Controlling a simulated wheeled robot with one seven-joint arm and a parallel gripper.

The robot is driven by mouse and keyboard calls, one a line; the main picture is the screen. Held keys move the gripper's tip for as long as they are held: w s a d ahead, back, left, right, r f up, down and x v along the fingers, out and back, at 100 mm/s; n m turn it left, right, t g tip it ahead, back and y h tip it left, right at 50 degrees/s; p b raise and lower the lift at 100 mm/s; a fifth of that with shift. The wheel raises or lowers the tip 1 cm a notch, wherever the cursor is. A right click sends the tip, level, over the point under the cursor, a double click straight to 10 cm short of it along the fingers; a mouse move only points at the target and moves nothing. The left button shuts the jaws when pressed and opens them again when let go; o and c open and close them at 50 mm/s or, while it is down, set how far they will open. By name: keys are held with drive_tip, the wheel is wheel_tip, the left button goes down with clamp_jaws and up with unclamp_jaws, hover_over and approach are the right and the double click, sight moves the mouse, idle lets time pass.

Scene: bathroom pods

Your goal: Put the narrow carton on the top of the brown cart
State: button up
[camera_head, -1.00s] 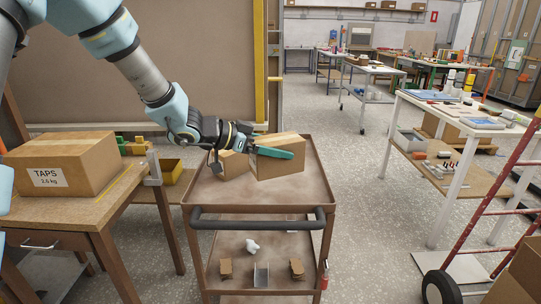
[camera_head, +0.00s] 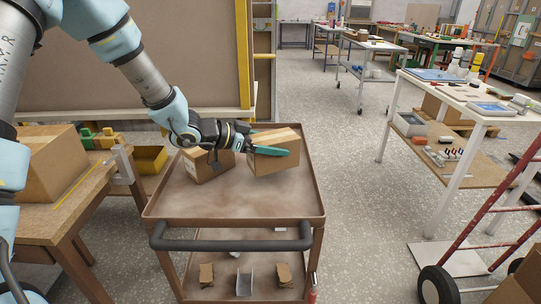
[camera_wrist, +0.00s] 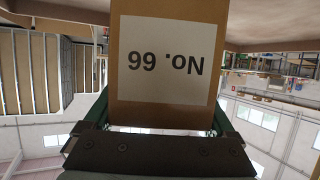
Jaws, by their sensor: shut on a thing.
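The narrow carton (camera_head: 274,164) is brown cardboard with a tape strip on top. My gripper (camera_head: 272,151) is shut on it, with a teal finger along its near side. In the wrist view the carton (camera_wrist: 166,95) fills the space between the fingers, and its white "No. 66" label appears upside down. The carton is over the right back part of the brown cart's top (camera_head: 240,205). I cannot tell whether its base touches the top or hangs just above it.
Another carton (camera_head: 203,168) stands on the cart top, left of the held one and partly behind my wrist. The front of the cart top is clear. A wooden table (camera_head: 75,205) with a larger box (camera_head: 50,170) is at left. A red hand truck (camera_head: 480,225) is at right.

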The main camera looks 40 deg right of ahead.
drive_tip(key=shift+f, duration=1.75)
drive_tip(key=shift+f, duration=0.2)
drive_tip(key=o, duration=1.6)
drive_tip(key=shift+r, duration=0.1)
drive_tip(key=shift+a+r, duration=0.1)
drive_tip(key=b+v, duration=0.1)
drive_tip(key=v, duration=1.1)
